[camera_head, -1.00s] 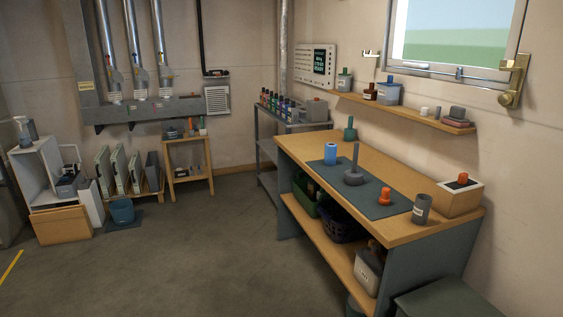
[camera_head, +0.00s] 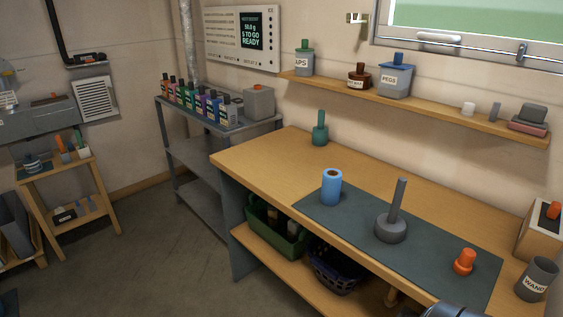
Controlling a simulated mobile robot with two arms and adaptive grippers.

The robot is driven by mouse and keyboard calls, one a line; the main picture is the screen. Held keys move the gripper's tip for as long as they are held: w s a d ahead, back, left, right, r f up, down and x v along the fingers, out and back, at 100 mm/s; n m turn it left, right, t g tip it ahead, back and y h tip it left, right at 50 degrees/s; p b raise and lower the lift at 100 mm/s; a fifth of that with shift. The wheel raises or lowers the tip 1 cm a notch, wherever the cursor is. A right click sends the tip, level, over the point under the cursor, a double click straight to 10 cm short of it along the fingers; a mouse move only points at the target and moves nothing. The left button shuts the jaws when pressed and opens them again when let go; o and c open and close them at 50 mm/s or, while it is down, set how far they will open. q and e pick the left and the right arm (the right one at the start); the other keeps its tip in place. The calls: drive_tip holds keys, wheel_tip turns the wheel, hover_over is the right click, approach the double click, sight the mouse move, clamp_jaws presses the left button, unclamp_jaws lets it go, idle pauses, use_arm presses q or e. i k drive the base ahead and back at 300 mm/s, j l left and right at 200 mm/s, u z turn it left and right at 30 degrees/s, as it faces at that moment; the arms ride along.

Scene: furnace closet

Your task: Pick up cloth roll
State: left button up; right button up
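A blue roll (camera_head: 331,187), which looks like the cloth roll, stands upright on the left end of a dark green mat (camera_head: 450,241) on the wooden workbench (camera_head: 262,158). Nothing touches the roll. Neither gripper can be made out; only a small grey metallic piece, seemingly part of my arm, shows at the bottom edge, right of centre.
An orange knobbed piece (camera_head: 464,262) and a grey labelled cup (camera_head: 537,279) stand to the right. A green bottle (camera_head: 320,130) stands behind the roll. A wall shelf (camera_head: 430,108) holds jars above. A green crate (camera_head: 276,229) sits below. Bare benchtop lies left of the roll.

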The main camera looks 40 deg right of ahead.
sight(332, 178)
drive_tip(key=i+z, duration=0.1)
drive_tip(key=i, duration=0.65)
drive_tip(key=i+j+z, duration=0.1)
drive_tip(key=i, duration=0.7)
drive_tip(key=i+j+z, duration=0.1)
drive_tip(key=i, duration=0.65)
drive_tip(key=z, duration=0.5)
drive_tip(key=i+j+z, duration=0.1)
drive_tip(key=z, duration=0.85)
drive_tip(key=i+j+z, duration=0.1)
drive_tip(key=z, duration=0.4)
drive_tip(key=j+z, duration=0.1)
drive_tip(key=z, duration=0.35)
